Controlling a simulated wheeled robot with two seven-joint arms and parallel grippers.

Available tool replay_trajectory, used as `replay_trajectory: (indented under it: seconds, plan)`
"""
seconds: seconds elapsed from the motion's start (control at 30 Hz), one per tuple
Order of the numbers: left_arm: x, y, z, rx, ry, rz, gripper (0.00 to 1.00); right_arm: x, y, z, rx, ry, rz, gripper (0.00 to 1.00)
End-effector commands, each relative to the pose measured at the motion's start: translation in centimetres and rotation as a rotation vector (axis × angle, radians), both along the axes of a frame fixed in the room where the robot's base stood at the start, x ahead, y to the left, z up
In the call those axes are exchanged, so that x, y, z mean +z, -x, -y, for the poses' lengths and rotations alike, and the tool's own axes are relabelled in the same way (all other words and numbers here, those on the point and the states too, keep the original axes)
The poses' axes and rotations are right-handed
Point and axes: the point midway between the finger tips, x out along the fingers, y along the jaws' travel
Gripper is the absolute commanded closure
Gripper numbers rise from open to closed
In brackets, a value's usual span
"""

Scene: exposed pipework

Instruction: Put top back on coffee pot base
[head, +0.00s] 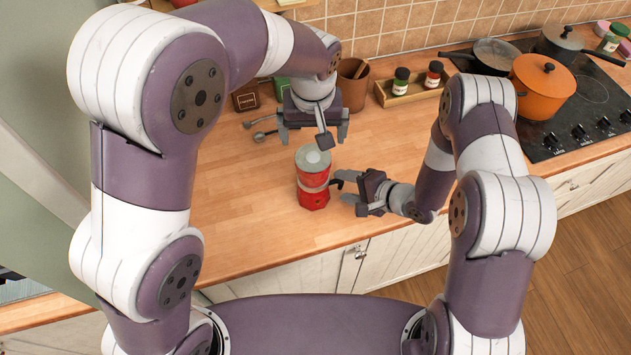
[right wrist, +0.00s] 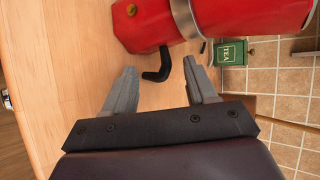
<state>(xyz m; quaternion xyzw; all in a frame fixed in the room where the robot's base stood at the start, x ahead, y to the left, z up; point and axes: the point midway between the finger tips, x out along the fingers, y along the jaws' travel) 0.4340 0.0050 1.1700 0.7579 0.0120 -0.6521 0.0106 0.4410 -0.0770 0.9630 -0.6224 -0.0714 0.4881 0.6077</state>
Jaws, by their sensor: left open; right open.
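The red coffee pot stands upright near the counter's front edge, with its red top (head: 312,172) above its red base (head: 313,200) and a pale band between. The top looks in line with the base; I cannot tell whether it is fully seated. The right wrist view shows the base (right wrist: 150,18) with a brass valve, the metal band and part of the top (right wrist: 245,14). My left gripper (head: 312,134) is open and empty just above and behind the top. My right gripper (head: 341,189) is open right of the pot, its fingers either side of the black handle (right wrist: 162,70).
Spoons (head: 262,130), a green TEA tin (right wrist: 231,52), a brown cup (head: 353,84) and a spice rack (head: 408,90) stand behind. The stove with an orange pot (head: 541,88) is at right. The counter left of the pot is clear.

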Motion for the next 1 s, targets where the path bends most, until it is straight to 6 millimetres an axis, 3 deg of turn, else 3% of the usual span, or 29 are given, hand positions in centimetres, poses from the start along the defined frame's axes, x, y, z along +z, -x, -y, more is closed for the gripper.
replay_trajectory:
  seconds: [0.47, 0.5, 0.67, 1.0]
  plan:
    - [0.0, 0.0, 0.0, 0.0, 0.0, 0.0, 0.0, -0.9, -0.9, -1.2, -0.001, 0.0, 0.0, 0.43]
    - [0.0, 0.0, 0.0, 0.0, 0.0, 0.0, 0.0, -0.9, -0.9, -1.2, -0.001, 0.0, 0.0, 0.46]
    - [0.0, 0.0, 0.0, 0.0, 0.0, 0.0, 0.0, -0.9, -0.9, -1.2, -0.001, 0.0, 0.0, 0.99]
    - [-0.1, 0.0, 0.0, 0.0, 0.0, 0.0, 0.0, -1.3, -0.5, -1.1, 0.0, 0.005, -0.014, 1.0]
